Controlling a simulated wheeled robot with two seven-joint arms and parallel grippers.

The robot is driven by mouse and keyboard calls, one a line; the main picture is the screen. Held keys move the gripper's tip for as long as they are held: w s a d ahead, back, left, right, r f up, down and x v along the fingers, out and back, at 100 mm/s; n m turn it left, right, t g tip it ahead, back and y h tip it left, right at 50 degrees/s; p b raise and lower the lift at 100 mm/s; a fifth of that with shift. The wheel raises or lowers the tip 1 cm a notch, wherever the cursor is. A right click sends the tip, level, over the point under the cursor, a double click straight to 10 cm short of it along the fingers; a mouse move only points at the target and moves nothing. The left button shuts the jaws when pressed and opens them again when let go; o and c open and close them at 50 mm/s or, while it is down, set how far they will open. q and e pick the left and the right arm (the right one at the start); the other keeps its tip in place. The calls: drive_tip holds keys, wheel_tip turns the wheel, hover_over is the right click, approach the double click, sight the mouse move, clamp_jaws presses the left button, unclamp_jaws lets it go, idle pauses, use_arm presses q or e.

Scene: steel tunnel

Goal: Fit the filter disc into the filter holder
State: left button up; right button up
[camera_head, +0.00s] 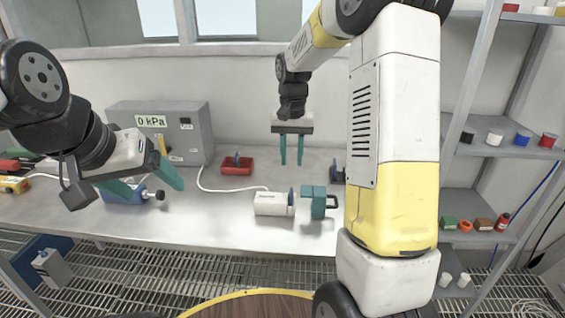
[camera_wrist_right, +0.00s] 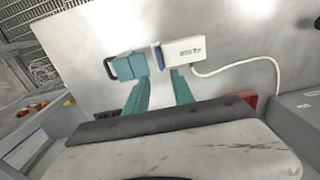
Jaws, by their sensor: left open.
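A white block (camera_head: 269,204) with a cable lies on the bench, with a blue disc-shaped part (camera_head: 291,198) at its right end and a teal clamp-like piece (camera_head: 317,203) with a dark handle beside it. They look like the filter holder. They also show in the right wrist view as a white block (camera_wrist_right: 184,50), a blue part (camera_wrist_right: 157,57) and a teal piece (camera_wrist_right: 129,66). I cannot tell which part is the filter disc. My right gripper (camera_head: 291,163) points down, open and empty, behind and above the block. My left gripper (camera_head: 149,189) is open at the left.
A red tray (camera_head: 237,171) holding a small dark part stands behind the block. A grey box (camera_head: 186,128) reading "0 kPa" stands back left. A blue device (camera_head: 122,193) is partly hidden by my left gripper. Shelves (camera_head: 510,150) stand right. The bench's front middle is clear.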

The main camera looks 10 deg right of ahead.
drive_tip(key=s+r+n+t+y, duration=0.1)
drive_tip(key=s+r+n+t, duration=0.15)
drive_tip(key=s+r, duration=0.7)
drive_tip(key=s+a+r+n+t+y, duration=0.1)
drive_tip(key=s+a+r+t, duration=0.1)
drive_tip(key=s, duration=1.2)
drive_tip(key=shift+s+t, duration=0.4)
drive_tip(key=shift+t, duration=0.45)
